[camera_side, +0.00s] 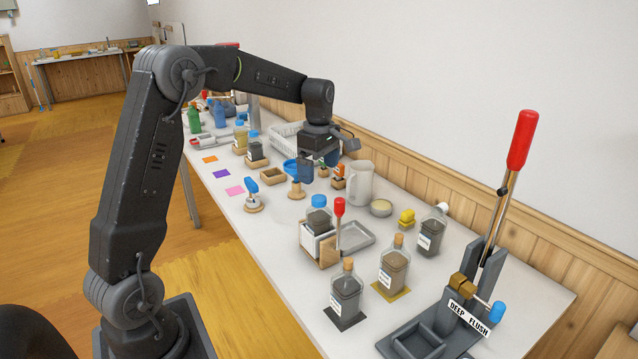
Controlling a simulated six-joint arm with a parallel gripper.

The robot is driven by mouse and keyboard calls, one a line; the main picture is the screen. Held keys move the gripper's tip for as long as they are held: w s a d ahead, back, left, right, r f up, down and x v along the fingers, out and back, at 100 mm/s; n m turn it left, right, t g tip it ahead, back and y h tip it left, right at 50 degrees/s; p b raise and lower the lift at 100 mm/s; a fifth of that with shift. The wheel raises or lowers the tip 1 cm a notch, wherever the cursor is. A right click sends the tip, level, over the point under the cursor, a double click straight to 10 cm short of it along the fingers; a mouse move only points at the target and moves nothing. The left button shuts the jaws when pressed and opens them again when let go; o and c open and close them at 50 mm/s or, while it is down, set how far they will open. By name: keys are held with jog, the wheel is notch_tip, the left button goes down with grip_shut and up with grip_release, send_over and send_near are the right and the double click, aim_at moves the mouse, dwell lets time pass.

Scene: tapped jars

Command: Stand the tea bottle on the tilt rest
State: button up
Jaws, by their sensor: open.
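I cannot read the bottle labels, so I cannot tell which bottle holds tea. One cork-topped bottle (346,291) stands on a dark mat at the front, and another cork-topped bottle (394,264) stands on a yellow mat. A white-capped bottle (432,230) stands behind them. A blue-capped bottle (318,224) sits in a wooden holder (328,252) beside a red-knobbed lever (339,207); this may be the tilt rest, but I cannot be sure. My gripper (319,166) is open, pointing down over the table's middle, behind these bottles and apart from them.
A tall red-handled lever stand (488,250) labelled "DEEP FLUSH" is at the right. A grey tray (357,238), white jug (360,183), round tin (381,208) and blue-topped stand (253,196) are nearby. More bottles (256,150) and a white basket (287,137) stand farther back.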

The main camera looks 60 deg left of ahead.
jog(key=shift+r, duration=0.4)
jog(key=s+d+r+m+t, duration=0.2)
jog(key=s+d+r+m, duration=0.2)
jog(key=s+d+m, duration=0.35)
jog(key=s+d+r+m+t, duration=0.2)
jog(key=s+d+r+m, duration=0.1)
jog(key=s+d+m, duration=0.5)
jog(key=s+d+f+m+t, duration=0.1)
jog(key=s+d+f+m, duration=0.1)
jog(key=s+d+m, duration=0.2)
jog(key=s+m, duration=0.3)
jog(key=s, duration=0.1)
jog(key=shift+d+f+t, duration=0.2)
jog(key=shift+f+t, duration=0.1)
jog(key=shift+f, duration=0.05)
